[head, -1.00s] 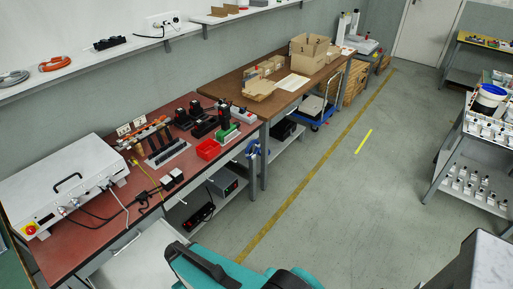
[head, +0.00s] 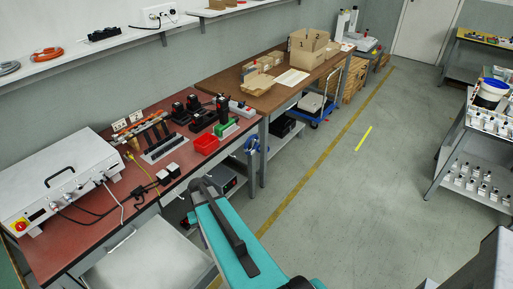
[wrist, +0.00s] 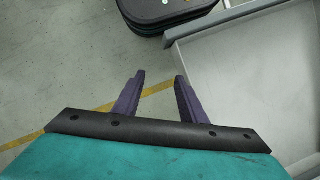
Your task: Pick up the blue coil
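The blue coil (head: 252,145) hangs at the right end of the red-topped workbench, below the table edge, in the head view. It is not seen in the wrist view. In the wrist view my gripper (wrist: 158,78) is open, its two dark purple fingers apart with only floor showing between them. In the head view my teal arm reaches up from the bottom toward the bench; I cannot make out the fingers there. The coil is beyond the arm, up and to the right of its upper end.
The red workbench (head: 95,226) carries a white case, a red bin (head: 206,144) and black chargers. A pale drawer or tray (head: 150,262) lies left of my arm. A blue trolley (head: 314,116) stands under the brown table. The floor (head: 345,215) to the right is clear.

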